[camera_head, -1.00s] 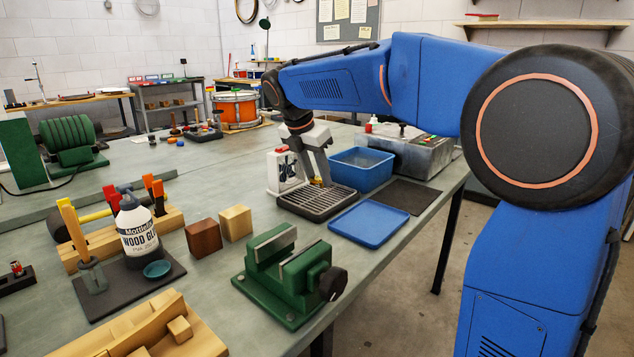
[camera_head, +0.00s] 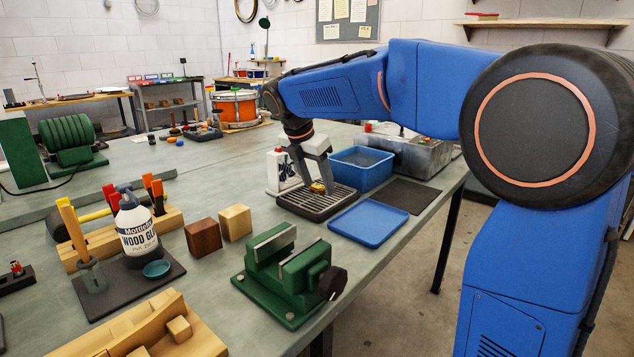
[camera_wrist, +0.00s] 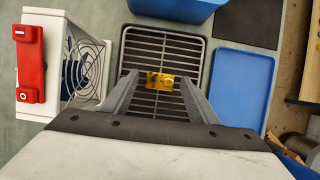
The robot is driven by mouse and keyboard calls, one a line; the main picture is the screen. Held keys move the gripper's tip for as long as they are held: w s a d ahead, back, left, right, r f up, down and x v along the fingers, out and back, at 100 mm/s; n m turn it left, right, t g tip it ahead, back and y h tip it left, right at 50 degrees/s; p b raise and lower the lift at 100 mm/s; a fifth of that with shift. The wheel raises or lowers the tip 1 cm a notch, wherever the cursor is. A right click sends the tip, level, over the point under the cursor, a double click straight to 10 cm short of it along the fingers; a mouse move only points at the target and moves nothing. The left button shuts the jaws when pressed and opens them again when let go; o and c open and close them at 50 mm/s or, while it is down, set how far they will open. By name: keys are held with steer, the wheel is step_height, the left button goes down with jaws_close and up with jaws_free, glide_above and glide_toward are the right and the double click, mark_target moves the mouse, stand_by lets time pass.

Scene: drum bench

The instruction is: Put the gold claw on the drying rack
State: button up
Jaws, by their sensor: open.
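The gold claw (camera_wrist: 159,81) lies on the dark slatted drying rack (camera_wrist: 196,46) in the wrist view, between and just beyond my gripper's fingers. In the head view the gold claw (camera_head: 318,187) shows as a small gold piece on the drying rack (camera_head: 312,208), below the fingertips. My gripper (camera_wrist: 158,92) is open, with a finger standing to each side of the claw. In the head view my gripper (camera_head: 316,185) is low over the rack. I cannot tell whether a finger touches the claw.
A white fan box with a red top (camera_wrist: 75,70) stands close left of the rack. A blue tub (camera_head: 362,168) is behind it, and a flat blue tray (camera_head: 369,224) lies to its right. A green vise (camera_head: 290,274) stands nearer the front.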

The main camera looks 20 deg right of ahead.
steer(key=v, duration=1.2)
